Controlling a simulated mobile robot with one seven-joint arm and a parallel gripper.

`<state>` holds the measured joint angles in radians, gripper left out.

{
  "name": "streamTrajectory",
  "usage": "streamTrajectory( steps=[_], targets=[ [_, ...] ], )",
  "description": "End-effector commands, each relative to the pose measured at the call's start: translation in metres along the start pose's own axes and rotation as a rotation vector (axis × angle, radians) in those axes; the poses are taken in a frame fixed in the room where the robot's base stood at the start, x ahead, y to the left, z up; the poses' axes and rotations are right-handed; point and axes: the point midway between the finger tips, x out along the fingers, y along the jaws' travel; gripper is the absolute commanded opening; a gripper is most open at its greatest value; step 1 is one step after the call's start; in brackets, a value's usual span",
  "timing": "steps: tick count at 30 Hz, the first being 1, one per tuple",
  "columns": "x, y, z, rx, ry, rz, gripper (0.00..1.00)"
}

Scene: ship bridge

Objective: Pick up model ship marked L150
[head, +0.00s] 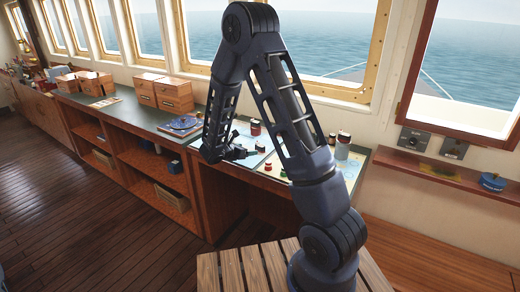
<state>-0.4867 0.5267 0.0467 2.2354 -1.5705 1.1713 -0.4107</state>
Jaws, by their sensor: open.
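My gripper (240,153) is at the end of my folded arm, low over the chart-covered part of the counter. It is small and dark here, with its jaws open and nothing visible between them. A small red piece (268,167) and a small green piece (283,172) lie on the chart just right of and in front of my gripper. They may be model ships, but no L150 marking is readable. My arm hides part of the chart and whatever lies behind it.
A dark jar (255,128) stands behind my gripper. A pale green jar (342,147) stands right of my arm. A blue round object (183,122) lies to the left on the counter (140,113), near wooden boxes (174,95). A slatted wooden surface (235,272) is in front.

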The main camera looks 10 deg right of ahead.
Motion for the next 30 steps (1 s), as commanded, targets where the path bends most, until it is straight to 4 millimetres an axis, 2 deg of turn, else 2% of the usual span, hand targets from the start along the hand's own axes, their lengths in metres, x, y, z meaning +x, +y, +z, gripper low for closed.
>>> streamTrajectory(
  steps=[5, 12, 20, 30],
  targets=[
    [0.013, 0.000, -0.001, -0.004, -0.001, 0.000, 0.78],
    [0.047, 0.000, -0.001, -0.004, 0.000, -0.002, 0.78],
    [0.063, 0.000, 0.000, -0.002, 0.000, 0.000, 0.78],
    [0.104, -0.001, 0.001, -0.002, 0.000, 0.000, 0.78]
  ],
)
